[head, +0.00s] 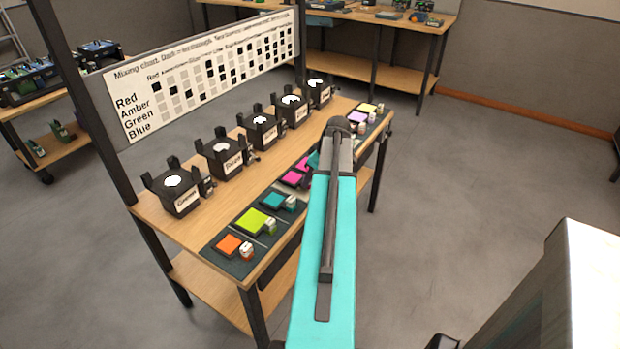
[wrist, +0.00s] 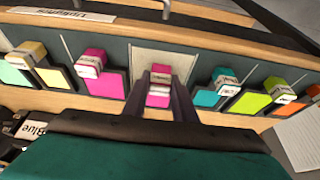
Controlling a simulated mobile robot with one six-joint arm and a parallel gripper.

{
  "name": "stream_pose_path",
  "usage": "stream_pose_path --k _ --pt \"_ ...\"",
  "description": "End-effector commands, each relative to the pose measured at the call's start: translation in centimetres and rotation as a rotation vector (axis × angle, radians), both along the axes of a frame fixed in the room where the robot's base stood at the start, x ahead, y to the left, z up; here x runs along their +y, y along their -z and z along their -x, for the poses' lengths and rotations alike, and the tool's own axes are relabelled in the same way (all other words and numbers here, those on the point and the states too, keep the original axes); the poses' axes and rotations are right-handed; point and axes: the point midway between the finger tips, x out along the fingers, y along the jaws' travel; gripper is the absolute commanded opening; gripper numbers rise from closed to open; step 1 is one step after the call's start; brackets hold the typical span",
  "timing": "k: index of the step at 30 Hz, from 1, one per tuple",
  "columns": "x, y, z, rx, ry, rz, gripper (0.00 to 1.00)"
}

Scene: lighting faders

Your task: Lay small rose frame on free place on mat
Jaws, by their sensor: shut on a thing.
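My gripper (wrist: 168,84) is shut on the small rose frame (wrist: 158,100), whose pink block with a white label shows between the fingers in the wrist view. The rest of the frame is hidden by the fingers. Just beyond it is a pale, empty place (wrist: 165,60) on the dark mat (wrist: 126,54). I cannot tell whether the frame touches the mat. A magenta frame (wrist: 98,84) lies to the left of this place and a teal frame (wrist: 207,98) to the right. In the head view my arm hides the gripper; pink patches show beside it.
Lime (head: 257,221) and orange (head: 230,245) frames lie on the mat's near end; lilac (head: 357,117) and yellow (head: 368,107) ones lie at the far end. Several black lamp holders (head: 178,190) stand along the bench's back, before a mixing chart (head: 205,75).

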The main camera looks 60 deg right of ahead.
Motion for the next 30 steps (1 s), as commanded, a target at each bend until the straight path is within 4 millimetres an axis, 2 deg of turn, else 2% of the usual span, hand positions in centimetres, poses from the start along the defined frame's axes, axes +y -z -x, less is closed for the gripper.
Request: stream_pose_path --k 29,30 --pt "0.0 1.6 0.0 0.000 0.000 0.000 0.01" --pt "0.0 1.6 0.0 0.000 0.000 0.000 0.26"
